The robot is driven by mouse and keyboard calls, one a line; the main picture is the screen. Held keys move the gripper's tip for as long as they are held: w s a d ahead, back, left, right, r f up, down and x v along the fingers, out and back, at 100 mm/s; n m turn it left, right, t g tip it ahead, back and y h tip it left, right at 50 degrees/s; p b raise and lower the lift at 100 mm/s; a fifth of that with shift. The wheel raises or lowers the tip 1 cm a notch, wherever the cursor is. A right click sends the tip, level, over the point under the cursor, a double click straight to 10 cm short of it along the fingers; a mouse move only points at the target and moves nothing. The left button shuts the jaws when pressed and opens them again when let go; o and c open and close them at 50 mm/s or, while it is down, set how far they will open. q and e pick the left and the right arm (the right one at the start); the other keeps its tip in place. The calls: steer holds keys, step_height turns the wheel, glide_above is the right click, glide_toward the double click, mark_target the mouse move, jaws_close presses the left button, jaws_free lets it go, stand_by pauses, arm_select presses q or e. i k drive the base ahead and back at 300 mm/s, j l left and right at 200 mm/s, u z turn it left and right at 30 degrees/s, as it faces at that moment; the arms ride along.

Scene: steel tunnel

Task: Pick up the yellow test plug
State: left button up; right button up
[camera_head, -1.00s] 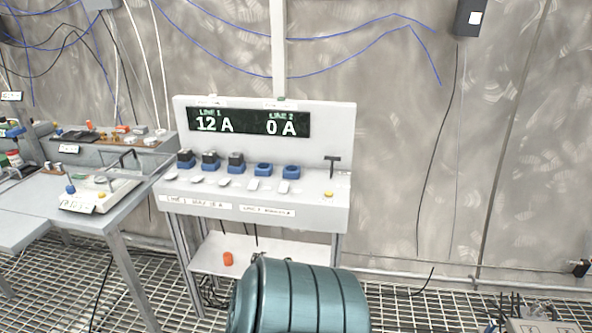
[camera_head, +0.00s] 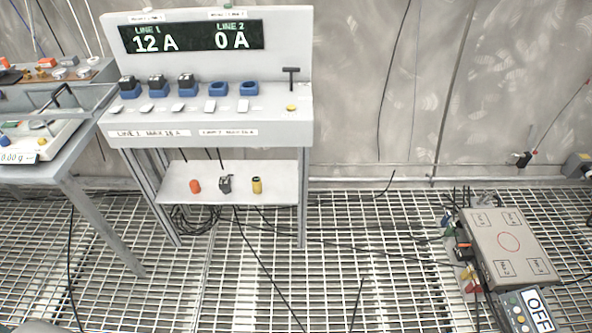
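The yellow test plug (camera_head: 257,185) stands upright on the white lower shelf (camera_head: 285,173) under the line panel. It is a small yellow cylinder with a dark top. A dark grey plug-like piece (camera_head: 225,184) and an orange cylinder (camera_head: 195,186) stand to its left on the same shelf. Neither of my grippers is in the head view.
The panel bench (camera_head: 210,130) above the shelf holds black plugs in blue sockets, and its display reads 12 A and 0 A. A table (camera_head: 75,170) stands at the left. A grey box (camera_head: 505,245) with cables sits on the grating at the right. Cables cross the grating.

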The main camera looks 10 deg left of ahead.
mark_target(257, 189)
steer(key=u, duration=0.7)
steer(key=i+l+u, duration=0.1)
steer(key=i+l, duration=0.3)
steer(key=l, duration=0.15)
